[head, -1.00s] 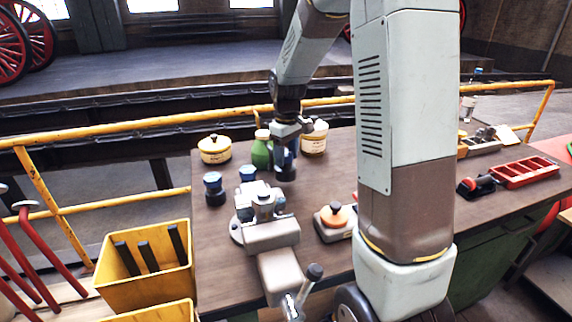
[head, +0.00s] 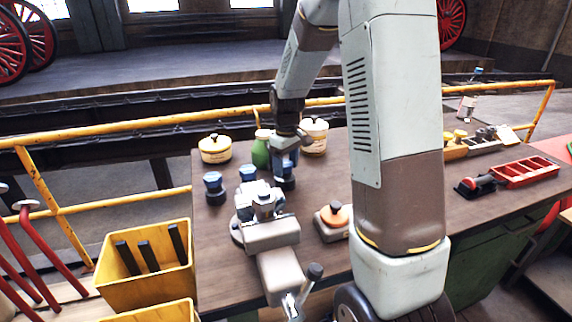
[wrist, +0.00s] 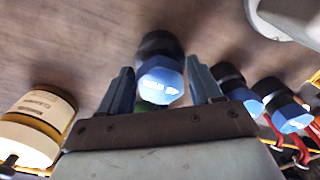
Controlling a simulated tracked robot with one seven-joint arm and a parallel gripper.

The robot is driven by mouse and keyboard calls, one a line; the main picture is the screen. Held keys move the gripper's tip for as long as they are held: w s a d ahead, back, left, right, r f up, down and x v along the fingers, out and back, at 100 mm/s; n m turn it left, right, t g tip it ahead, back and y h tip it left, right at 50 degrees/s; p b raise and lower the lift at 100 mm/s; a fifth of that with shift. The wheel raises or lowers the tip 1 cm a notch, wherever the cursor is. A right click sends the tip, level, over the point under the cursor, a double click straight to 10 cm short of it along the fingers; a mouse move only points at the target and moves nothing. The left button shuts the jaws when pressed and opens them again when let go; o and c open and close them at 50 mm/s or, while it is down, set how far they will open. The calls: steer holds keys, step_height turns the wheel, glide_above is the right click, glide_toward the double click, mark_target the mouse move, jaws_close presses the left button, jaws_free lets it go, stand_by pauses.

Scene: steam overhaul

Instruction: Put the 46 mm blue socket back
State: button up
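My gripper (head: 287,160) is low over the left part of the bench, in front of the green bottle. It is shut on a blue socket with a black lower end; this socket also shows in the wrist view (wrist: 160,82), between the two fingers (wrist: 160,90). White lettering on its blue face is too blurred to read. The black end (head: 286,183) points down; I cannot tell whether it touches the bench. Two similar blue and black sockets stand to the left, one (head: 214,188) farther left and one (head: 247,174) nearer, partly hidden by the grey fixture.
A grey clamp-like fixture (head: 270,235) stands in front of the gripper. An orange-knobbed block (head: 334,218) sits right. A red tray (head: 525,172) is far right.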

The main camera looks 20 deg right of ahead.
steer(key=shift+o, duration=1.2)
steer(key=shift+r, duration=0.1)
step_height(320, 180, up, 10)
steer(key=s+r+m+t, duration=0.3)
steer(key=s+r, duration=0.7)
steer(key=s, duration=0.3)
steer(key=s+m+t, duration=0.2)
steer(key=s+m, duration=0.1)
steer(key=s, duration=1.2)
steer(key=shift+r+t, duration=0.3)
steer(key=shift+r, duration=0.15)
